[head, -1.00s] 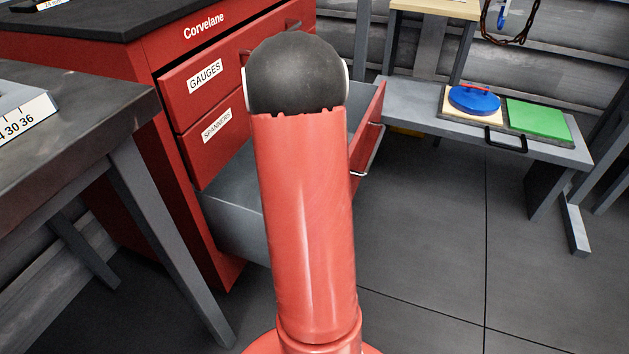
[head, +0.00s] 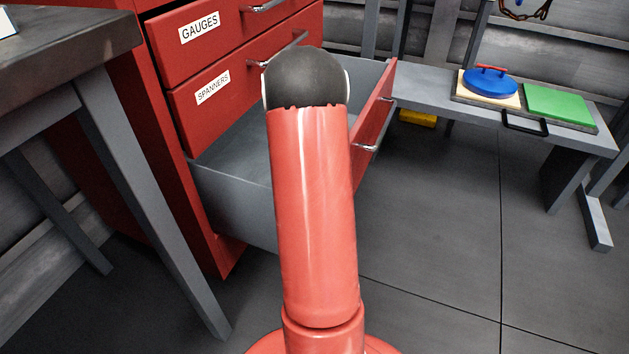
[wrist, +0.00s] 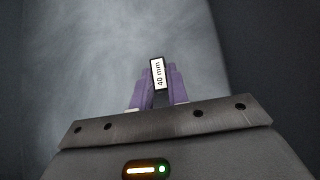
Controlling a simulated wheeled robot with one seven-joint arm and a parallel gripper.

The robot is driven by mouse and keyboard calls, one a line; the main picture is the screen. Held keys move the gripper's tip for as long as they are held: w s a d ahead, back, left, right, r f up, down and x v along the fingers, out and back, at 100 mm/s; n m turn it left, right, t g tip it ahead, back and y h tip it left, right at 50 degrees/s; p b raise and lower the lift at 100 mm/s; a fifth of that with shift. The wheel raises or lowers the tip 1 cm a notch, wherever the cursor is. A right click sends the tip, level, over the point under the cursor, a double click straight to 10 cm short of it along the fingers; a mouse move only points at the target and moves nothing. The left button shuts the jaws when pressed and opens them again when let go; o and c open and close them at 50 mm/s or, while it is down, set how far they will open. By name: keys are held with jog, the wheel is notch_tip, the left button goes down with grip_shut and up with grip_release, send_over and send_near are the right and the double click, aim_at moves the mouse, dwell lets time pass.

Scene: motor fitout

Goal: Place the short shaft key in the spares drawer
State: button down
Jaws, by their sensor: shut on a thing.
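My gripper (wrist: 159,86) shows in the wrist view with its purple fingers shut on a small dark key (wrist: 158,90) whose white label reads "40 mm". Only the label and the key's upper part show clearly. Behind the fingers is a plain grey surface; I cannot tell how far off it is. In the head view the open bottom drawer (head: 235,200) of the red cabinet is grey inside with a red front. My red arm stands in front of the drawer and hides part of its inside. The gripper and key are hidden there.
Closed drawers labelled "GAUGES" (head: 215,40) and "SPANNERS" (head: 190,125) sit above the open one. A dark-topped table (head: 75,45) stands at the left. A grey bench (head: 440,88) at the right bears a blue disc (head: 490,84) and a green plate (head: 560,107). The floor at right is clear.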

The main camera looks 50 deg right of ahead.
jog(key=shift+f+b, duration=0.75)
jog(key=shift+f, duration=1.65)
jog(key=shift+f+b, duration=0.2)
jog(key=shift+b, duration=0.1)
jog(key=c, duration=1.4)
grip_release()
jog(key=shift+r, duration=0.1)
jog(key=shift+o, duration=0.2)
jog(key=shift+r+p, duration=0.15)
jog(key=shift+p, duration=0.15)
jog(key=shift+a+r, duration=0.15)
jog(key=shift+r, duration=0.05)
jog(key=p+v, duration=0.2)
jog(key=v, duration=0.9)
jog(key=shift+s+a, duration=0.2)
jog(key=shift+r, duration=0.1)
